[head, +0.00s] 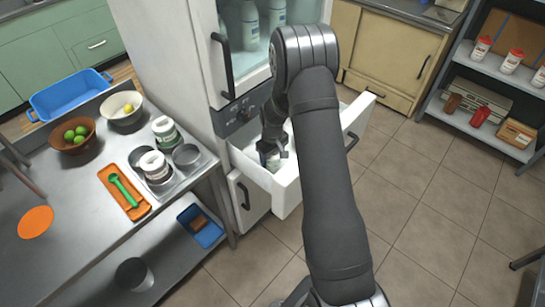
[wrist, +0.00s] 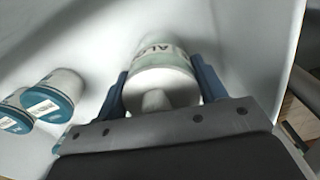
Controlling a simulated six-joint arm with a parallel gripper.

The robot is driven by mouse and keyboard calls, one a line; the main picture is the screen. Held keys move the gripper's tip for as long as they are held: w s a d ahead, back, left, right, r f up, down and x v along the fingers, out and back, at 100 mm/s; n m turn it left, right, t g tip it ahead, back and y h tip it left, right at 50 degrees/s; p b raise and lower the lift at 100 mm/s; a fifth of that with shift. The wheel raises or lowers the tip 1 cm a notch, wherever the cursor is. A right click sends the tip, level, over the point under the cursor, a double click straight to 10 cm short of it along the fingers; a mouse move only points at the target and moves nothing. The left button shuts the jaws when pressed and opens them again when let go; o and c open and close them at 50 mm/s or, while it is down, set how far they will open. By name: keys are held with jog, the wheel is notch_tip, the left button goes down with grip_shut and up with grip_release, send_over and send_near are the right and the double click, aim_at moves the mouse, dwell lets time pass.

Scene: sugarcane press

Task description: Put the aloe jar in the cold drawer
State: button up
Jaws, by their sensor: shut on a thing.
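My gripper (head: 272,143) reaches down into the open white cold drawer (head: 287,196) under the glass-fronted fridge. It is shut on the aloe jar (head: 270,160), which is partly hidden by the fingers in the head view. In the wrist view, the aloe jar (wrist: 161,78) sits between the two blue fingers (wrist: 160,90), with "ALO" readable on its pale green label. White drawer surfaces surround it; I cannot tell whether it touches the drawer floor.
Shelves (head: 490,110) stand at right; the floor between is clear.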

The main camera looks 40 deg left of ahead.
jog(key=o, duration=1.3)
jog(key=shift+c, duration=0.2)
notch_tip(320, 180, up, 12)
jog(key=shift+r, duration=0.15)
jog(key=shift+f, duration=4.35)
